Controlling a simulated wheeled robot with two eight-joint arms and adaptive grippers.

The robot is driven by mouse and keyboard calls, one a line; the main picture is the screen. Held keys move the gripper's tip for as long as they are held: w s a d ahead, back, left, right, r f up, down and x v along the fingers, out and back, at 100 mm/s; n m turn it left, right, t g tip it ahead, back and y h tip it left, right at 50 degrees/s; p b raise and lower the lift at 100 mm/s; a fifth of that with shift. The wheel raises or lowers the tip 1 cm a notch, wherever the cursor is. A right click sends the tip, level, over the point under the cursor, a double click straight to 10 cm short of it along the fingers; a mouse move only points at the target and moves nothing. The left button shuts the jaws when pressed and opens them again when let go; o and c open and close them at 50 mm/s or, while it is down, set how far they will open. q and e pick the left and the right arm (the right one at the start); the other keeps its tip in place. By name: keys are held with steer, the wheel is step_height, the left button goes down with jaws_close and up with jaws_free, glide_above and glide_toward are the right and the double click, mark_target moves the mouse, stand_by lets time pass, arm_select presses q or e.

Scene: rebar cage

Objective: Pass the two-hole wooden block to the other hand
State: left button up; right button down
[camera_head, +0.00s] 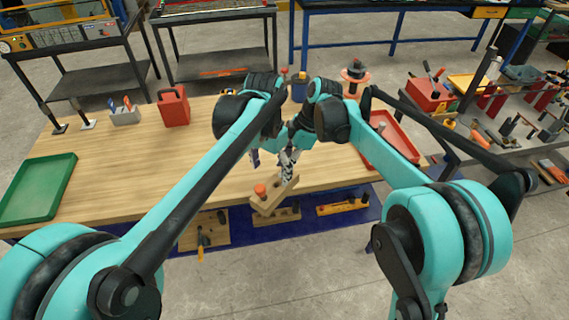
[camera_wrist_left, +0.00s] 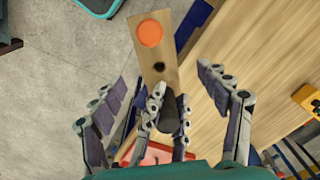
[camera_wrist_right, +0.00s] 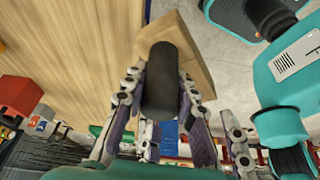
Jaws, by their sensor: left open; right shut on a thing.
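The two-hole wooden block (camera_head: 272,198) is held in the air near the table's front edge. In the left wrist view, the block (camera_wrist_left: 161,50) has an orange round piece (camera_wrist_left: 150,33) at one end, a dark hole beside it and a dark cylinder at the other end. My right gripper (camera_wrist_right: 160,84) is shut on this dark cylinder (camera_wrist_right: 160,62), which stands out from the block. My left gripper (camera_wrist_left: 160,74) is open, its fingers spread on either side of the block and the right fingers, apart from the block. In the head view both grippers crowd together and partly hide each other.
The wooden table (camera_head: 120,160) carries a green tray (camera_head: 38,190) at left, a red can (camera_head: 173,106) at the back and a red tray (camera_head: 392,142) at right. Boards with tools (camera_head: 204,232) lie lower, beyond the front edge. The left middle of the table is clear.

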arm_select(q)
steer(key=s+a+f+n+t, duration=0.2)
steer(key=s+a+n+t, duration=0.1)
steer(key=s+a, duration=0.3)
steer(key=s+a+f+n+t, duration=0.3)
steer(key=s+a, duration=0.3)
steer(key=s, duration=0.3)
steer(key=shift+s+a+n+t, duration=0.15)
steer(key=shift+s+n+t, duration=0.15)
steer(key=shift+n+t, duration=0.1)
